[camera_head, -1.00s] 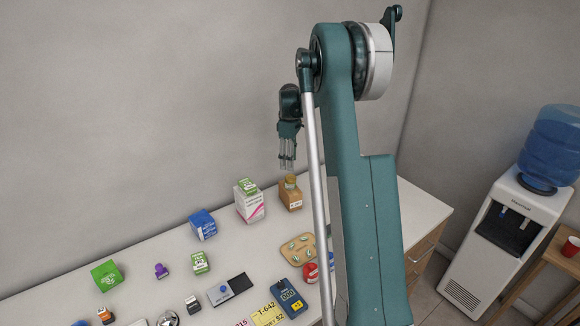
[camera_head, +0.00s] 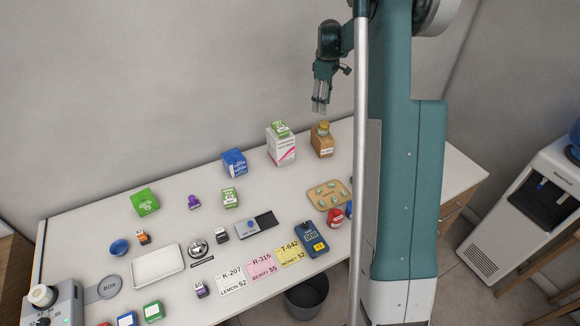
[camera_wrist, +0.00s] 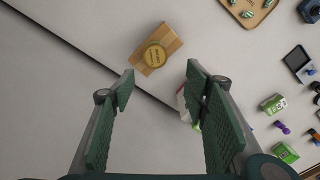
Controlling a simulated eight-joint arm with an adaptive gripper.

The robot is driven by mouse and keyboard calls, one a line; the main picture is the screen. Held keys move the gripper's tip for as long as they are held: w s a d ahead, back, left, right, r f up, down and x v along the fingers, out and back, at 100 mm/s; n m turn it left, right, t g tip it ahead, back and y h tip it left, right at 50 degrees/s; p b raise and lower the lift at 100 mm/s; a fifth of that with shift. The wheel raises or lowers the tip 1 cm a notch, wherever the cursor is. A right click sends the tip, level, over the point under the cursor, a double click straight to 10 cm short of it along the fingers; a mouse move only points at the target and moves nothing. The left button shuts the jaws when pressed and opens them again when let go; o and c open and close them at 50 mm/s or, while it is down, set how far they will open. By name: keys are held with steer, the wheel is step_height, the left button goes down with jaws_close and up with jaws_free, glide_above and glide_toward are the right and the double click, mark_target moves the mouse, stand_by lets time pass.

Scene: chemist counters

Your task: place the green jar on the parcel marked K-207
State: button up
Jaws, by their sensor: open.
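A brown parcel (camera_head: 322,147) stands at the back right of the counter, with a white label too small to read surely. A small jar with a gold-tan lid (camera_head: 323,127) sits on top of it; the jar's body colour is hard to tell. In the wrist view the parcel (camera_wrist: 171,40) and the round lid (camera_wrist: 154,56) show from above, beyond my fingertips. My gripper (camera_head: 320,110) hangs above the jar, apart from it. In the wrist view my gripper (camera_wrist: 158,82) is open with nothing between its fingers. A white card (camera_head: 231,279) reads K-207 LEMON.
A white carton (camera_head: 282,151) with a green box on it stands left of the parcel. A blue box (camera_head: 234,163) and a tan tray (camera_head: 328,194) are nearby. Several small boxes, cards and a white tray (camera_head: 157,264) fill the front. The wall is close behind.

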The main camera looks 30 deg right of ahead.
steer(key=s+a+r+m+t, duration=0.2)
steer(key=s+a+r, duration=0.7)
steer(key=a, duration=0.3)
steer(key=s+a+r+m+t, duration=0.1)
steer(key=s+a+r, duration=0.75)
steer(key=a, duration=0.45)
steer(key=s+a+f+m+t, duration=0.2)
steer(key=s+a, duration=0.5)
steer(key=s, duration=0.5)
steer(key=s+a+f+m+t, duration=0.2)
steer(key=s+a, duration=0.6)
steer(key=s, duration=0.5)
steer(key=shift+s+a+f, duration=0.15)
steer(key=shift+a+f, duration=0.1)
steer(key=shift+f, duration=0.5)
